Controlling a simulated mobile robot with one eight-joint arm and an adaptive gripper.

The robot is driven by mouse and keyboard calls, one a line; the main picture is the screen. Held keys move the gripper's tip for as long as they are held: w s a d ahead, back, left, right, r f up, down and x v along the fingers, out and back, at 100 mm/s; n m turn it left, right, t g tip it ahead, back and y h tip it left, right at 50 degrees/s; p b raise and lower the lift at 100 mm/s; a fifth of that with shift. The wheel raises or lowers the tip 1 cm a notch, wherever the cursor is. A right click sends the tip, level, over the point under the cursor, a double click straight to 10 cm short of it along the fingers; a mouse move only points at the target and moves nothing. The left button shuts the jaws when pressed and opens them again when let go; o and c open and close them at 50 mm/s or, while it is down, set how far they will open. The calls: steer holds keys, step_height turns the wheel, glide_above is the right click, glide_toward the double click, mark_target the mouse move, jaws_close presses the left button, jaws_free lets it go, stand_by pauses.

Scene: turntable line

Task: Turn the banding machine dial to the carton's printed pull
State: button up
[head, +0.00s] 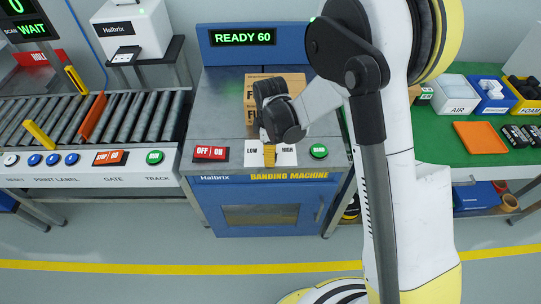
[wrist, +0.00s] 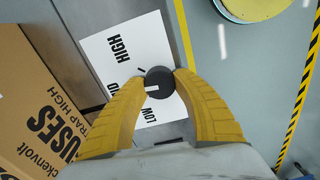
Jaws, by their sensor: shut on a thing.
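My gripper (wrist: 158,78) is shut on the black dial (wrist: 160,72) in the wrist view, one yellow finger on each side. The dial sits on a white label plate (wrist: 105,50) with HIGH, a partly hidden middle label and LOW. The dial's white mark points left in that view, roughly toward the middle label. In the head view the carton (head: 278,83) lies on the banding machine (head: 225,100), and my gripper (head: 269,155) covers the dial.
The banding machine's display (head: 243,37) reads READY 60. A red OFF/ON switch (head: 210,153) lies left of the dial, a green button (head: 318,151) right. A roller conveyor (head: 120,115) stands left; a green bench (head: 460,145) with bins stands right.

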steer(key=m, duration=0.3)
steer(key=shift+m, duration=0.3)
steer(key=shift+m+b, duration=0.3)
steer(key=shift+m, duration=1.6)
steer(key=o, duration=1.2)
step_height(320, 180, up, 12)
